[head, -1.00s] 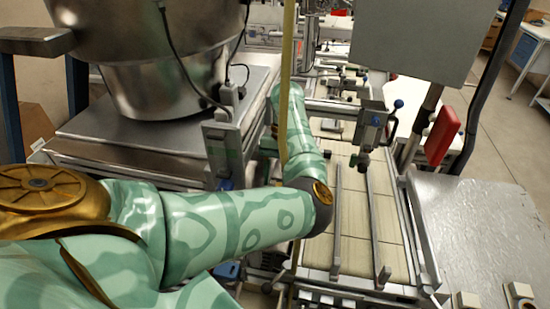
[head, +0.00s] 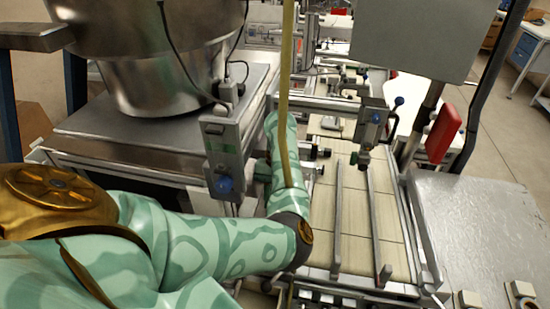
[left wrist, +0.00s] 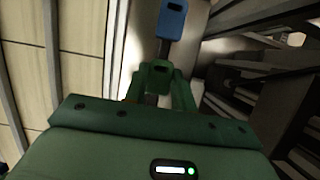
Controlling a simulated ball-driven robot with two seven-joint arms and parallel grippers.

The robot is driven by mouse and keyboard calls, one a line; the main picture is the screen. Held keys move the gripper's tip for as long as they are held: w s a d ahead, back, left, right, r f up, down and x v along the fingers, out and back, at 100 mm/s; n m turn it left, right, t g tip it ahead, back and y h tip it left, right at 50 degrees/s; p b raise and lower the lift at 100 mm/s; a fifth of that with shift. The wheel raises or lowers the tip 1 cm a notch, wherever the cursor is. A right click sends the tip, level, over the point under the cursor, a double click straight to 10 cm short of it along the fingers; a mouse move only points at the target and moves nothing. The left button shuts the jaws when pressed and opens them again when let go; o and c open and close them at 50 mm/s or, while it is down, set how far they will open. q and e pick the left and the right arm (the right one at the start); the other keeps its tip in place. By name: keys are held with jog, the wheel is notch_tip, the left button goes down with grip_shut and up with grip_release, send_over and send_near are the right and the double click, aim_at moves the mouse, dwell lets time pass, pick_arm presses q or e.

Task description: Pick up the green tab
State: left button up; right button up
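A green tab (left wrist: 157,76) with a dark slot shows in the middle of the left wrist view. My left gripper (left wrist: 158,88) is green too; its two fingers reach up from the wide palm, one at each side of the tab. Whether they touch or clamp it I cannot tell, as the greens merge. A blue tab (left wrist: 172,20) with a slot lies beyond it, clear of the fingers. In the head view the left forearm points away from me and the fingertips cannot be made out. My right gripper is not in view.
A metal post with a grey plate (head: 222,140) and blue knob (head: 224,184) stands left of my forearm. A tiled conveyor bed (head: 355,215) with metal rails (head: 338,215) lies to its right. A large steel bowl (head: 155,80) is at the back left.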

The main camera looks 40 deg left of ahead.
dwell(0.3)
pick_arm(q)
jog(key=shift+r, duration=0.25)
notch_tip(320, 180, up, 28)
jog(key=p, duration=1.4)
jog(key=shift+f, duration=0.2)
